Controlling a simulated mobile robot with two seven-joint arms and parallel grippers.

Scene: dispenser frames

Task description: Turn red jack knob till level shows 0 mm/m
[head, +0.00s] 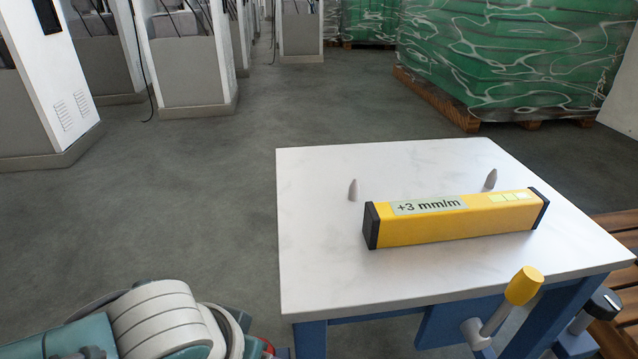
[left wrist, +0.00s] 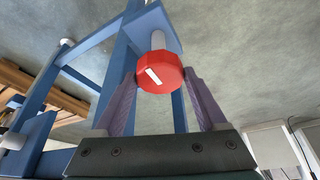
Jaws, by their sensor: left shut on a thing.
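The red jack knob (left wrist: 160,74) has a white mark on its face and sits on a pale shaft under a blue frame in the left wrist view. My left gripper (left wrist: 162,76) is shut on it, one purple-grey finger on each side. A small red edge (head: 267,346) shows beside my left arm in the head view; I cannot tell if it is the knob. The yellow level (head: 450,220) lies on the white tabletop (head: 325,270) and its display (head: 428,206) reads +3 mm/m. My right gripper is in neither view.
Two grey pegs (head: 353,190) (head: 491,179) stand on the tabletop behind the level. A yellow-ended lever (head: 523,286) and a black knob (head: 603,304) are at the table's front right. A wooden slatted surface (head: 622,226) is at right.

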